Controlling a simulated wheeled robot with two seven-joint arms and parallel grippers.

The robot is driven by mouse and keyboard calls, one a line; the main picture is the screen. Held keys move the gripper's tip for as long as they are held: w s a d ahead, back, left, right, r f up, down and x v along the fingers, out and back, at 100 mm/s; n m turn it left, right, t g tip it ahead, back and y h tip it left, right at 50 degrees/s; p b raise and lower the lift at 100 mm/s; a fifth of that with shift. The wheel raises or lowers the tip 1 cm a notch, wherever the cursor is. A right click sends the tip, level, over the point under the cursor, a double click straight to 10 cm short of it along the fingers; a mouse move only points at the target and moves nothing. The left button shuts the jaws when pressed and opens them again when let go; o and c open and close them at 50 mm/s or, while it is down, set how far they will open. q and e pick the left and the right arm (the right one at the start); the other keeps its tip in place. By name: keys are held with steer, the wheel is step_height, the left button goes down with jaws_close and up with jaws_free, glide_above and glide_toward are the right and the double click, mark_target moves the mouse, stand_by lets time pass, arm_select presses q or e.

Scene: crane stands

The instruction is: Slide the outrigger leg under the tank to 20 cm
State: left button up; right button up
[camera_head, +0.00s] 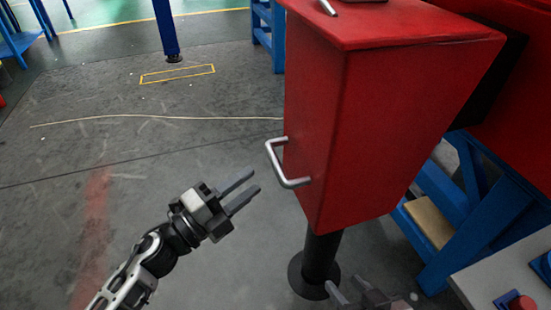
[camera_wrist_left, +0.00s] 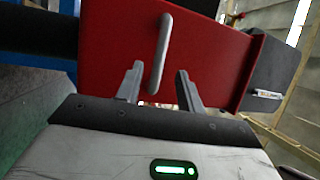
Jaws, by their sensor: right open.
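The red box (camera_head: 375,120) has a silver handle (camera_head: 288,163) on its side. A black outrigger leg (camera_head: 320,258) comes down beneath it to a round foot (camera_head: 307,280) on the floor. My left gripper (camera_head: 252,183) is open and empty, left of and a little below the handle, with a gap. In the left wrist view, the handle (camera_wrist_left: 160,52) lines up between and beyond the open fingers (camera_wrist_left: 158,72). My right gripper (camera_head: 345,287) is open at the bottom edge, partly cut off, near the foot.
A blue frame (camera_head: 475,215) stands right of the red box. A grey panel with a red button (camera_head: 521,302) is at the lower right. A blue post (camera_head: 166,30) and a yellow floor rectangle (camera_head: 178,75) are farther back.

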mark_target(276, 159)
arm_select(q)
steer(key=x, duration=0.8)
steer(key=shift+c, duration=0.4)
jaws_close()
